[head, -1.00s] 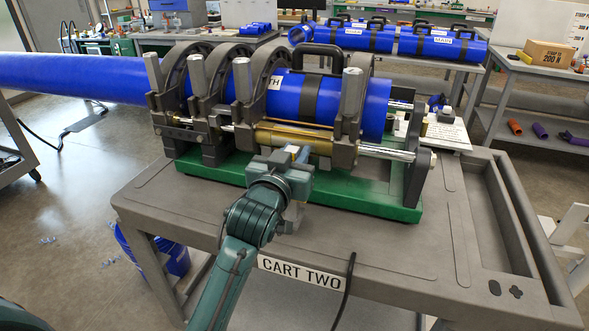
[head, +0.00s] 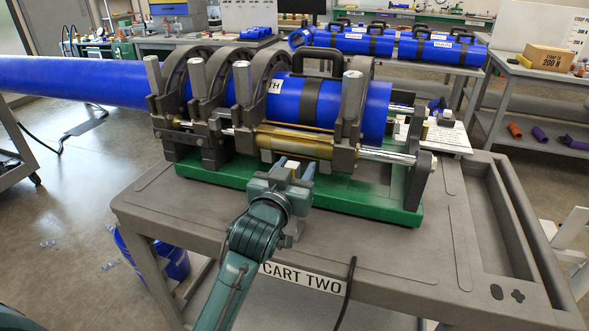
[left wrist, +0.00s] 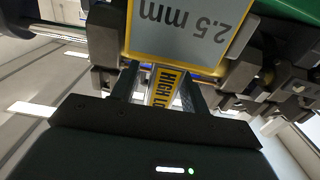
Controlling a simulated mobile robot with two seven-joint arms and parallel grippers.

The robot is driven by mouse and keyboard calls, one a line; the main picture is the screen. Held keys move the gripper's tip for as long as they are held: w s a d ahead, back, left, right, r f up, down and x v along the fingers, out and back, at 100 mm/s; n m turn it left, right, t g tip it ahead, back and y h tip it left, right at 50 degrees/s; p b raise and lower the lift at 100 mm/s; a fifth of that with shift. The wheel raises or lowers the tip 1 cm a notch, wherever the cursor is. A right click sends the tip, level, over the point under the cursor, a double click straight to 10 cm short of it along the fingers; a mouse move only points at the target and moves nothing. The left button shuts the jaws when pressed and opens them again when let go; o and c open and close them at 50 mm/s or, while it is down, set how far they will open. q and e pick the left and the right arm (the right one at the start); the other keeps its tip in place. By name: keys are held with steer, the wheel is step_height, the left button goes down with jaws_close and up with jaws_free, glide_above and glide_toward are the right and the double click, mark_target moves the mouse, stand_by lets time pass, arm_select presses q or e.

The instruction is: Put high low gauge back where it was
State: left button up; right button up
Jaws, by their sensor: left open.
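The high low gauge (left wrist: 163,87) shows in the left wrist view as a yellow handle lettered "HIGH LO", with a grey, yellow-edged plate (left wrist: 185,30) marked "2.5 mm" upside down beyond it. My left gripper (left wrist: 162,90) is open, with a finger on each side of the handle. Whether either finger touches it I cannot tell. In the head view the left gripper (head: 287,172) is at the front of the pipe clamp, just below its brass cylinder. A small pale piece shows between its fingers; most of the gauge cannot be made out there. My right gripper is not in view.
The grey clamp (head: 350,110) holds the blue pipe (head: 90,80) on a green base (head: 370,200). It stands on the grey cart (head: 400,255) labelled CART TWO. A black cable (head: 350,280) hangs over the front edge.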

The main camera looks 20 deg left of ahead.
arm_select(q)
steer(key=shift+r, duration=0.1)
steer(key=s, duration=1.2)
steer(key=s+d+f+g+h, duration=0.1)
steer(key=s+f, duration=0.3)
steer(key=f, duration=0.4)
steer(key=s+d+f+m+g+h, duration=0.1)
steer(key=s+f+g, duration=0.2)
steer(key=s+f, duration=0.2)
steer(key=s+d+f+m+g+h, duration=0.1)
steer(key=s+f, duration=0.3)
steer(key=f, duration=0.7)
steer(key=shift+s+d+f+g+h+b, duration=0.15)
steer(key=shift+s+d+g+h+b, duration=0.2)
steer(key=shift+g, duration=0.45)
